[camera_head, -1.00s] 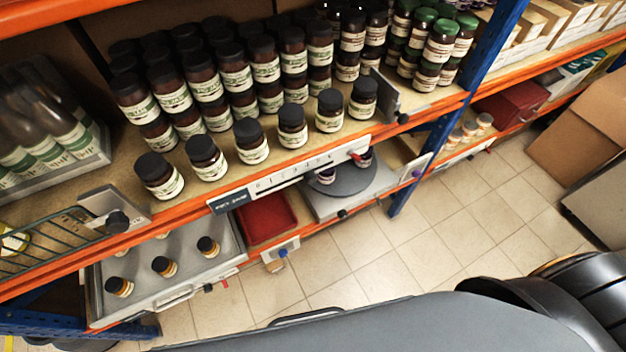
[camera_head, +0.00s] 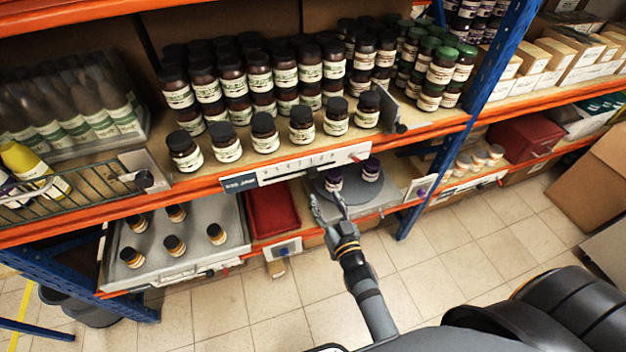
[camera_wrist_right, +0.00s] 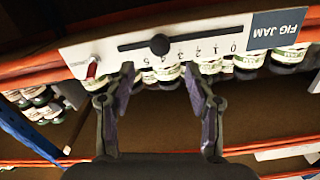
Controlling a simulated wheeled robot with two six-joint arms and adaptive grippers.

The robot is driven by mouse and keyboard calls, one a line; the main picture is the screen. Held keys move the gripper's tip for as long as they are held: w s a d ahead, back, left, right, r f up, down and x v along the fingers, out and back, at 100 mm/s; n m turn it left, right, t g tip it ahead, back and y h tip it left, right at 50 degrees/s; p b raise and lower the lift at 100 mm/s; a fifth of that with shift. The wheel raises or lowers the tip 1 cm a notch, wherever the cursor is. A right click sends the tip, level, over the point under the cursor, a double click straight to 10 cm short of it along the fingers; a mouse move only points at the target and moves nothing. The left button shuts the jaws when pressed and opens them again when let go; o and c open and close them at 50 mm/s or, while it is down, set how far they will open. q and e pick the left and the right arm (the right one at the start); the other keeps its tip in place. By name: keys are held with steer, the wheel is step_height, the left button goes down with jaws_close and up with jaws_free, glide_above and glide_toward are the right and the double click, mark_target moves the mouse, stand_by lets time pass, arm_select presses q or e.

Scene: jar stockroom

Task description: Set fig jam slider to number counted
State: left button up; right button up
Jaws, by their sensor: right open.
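The fig jam strip (camera_head: 305,168) is a white scale on the orange shelf edge, with a dark label (camera_head: 240,183) at its left end. In the right wrist view the strip (camera_wrist_right: 205,28) appears upside down, with numbers and a FIG JAM label (camera_wrist_right: 277,28). Several dark-lidded jars (camera_head: 264,134) stand in a front row above the strip. My right gripper (camera_head: 327,196) is open and empty below the strip, its fingertips (camera_wrist_right: 158,70) either side of the knob's line, apparently apart from it.
A red tab (camera_wrist_right: 91,68) is at the strip's far end. A grey divider (camera_head: 391,108) ends the jar row. Below are a round turntable (camera_head: 372,197) with two jars, a red bin (camera_head: 271,212) and a grey tray (camera_head: 185,262) with several small jars. The floor in front is clear.

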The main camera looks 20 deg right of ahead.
mark_target(315, 175)
steer(key=w, duration=0.9)
steer(key=shift+a, duration=0.15)
steer(key=shift+w, duration=0.1)
steer(key=c, duration=1)
arm_select(q)
steer(key=s, duration=0.2)
steer(key=shift+s+a+f, duration=0.15)
steer(key=shift+s+f, duration=0.15)
arm_select(e)
jaws_close()
